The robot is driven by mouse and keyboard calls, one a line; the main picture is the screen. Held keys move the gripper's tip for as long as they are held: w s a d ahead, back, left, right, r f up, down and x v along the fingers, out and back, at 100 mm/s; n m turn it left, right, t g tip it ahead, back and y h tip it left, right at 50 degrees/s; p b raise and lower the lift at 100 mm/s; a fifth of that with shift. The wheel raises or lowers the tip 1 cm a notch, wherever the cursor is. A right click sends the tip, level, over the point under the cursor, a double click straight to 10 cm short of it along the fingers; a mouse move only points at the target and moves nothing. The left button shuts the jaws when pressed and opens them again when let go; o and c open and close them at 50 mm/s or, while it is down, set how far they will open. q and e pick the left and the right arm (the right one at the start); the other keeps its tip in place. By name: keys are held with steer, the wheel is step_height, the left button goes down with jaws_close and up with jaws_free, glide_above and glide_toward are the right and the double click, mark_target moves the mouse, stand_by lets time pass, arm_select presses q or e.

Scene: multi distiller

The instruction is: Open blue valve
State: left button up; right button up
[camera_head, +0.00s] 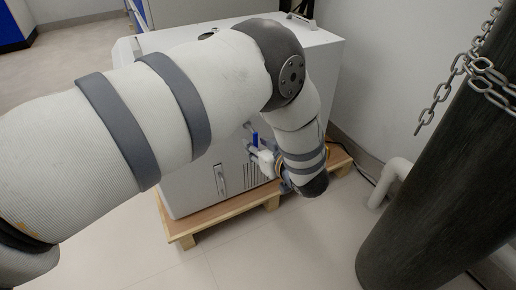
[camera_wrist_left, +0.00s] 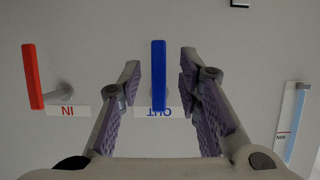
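The blue valve handle (camera_wrist_left: 158,75) is a flat upright bar on the grey machine front, above a label reading OUT upside down in the left wrist view. My left gripper (camera_wrist_left: 160,68) is open, with one finger on each side of the blue handle. Gaps show on both sides, and I see no clear contact. In the head view the blue handle (camera_head: 255,139) shows small beside my bent left arm, which covers part of the machine (camera_head: 190,190). The left gripper is largely hidden there. My right gripper is not in view.
A red valve handle (camera_wrist_left: 33,76) is left of the blue one in the wrist view, beside an IN label. A level gauge (camera_wrist_left: 293,122) is at right. The machine stands on a wooden pallet (camera_head: 235,208). A dark cylinder (camera_head: 430,190) with chains stands at right.

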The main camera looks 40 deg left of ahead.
arm_select(q)
steer(key=shift+x, duration=1)
jaws_close()
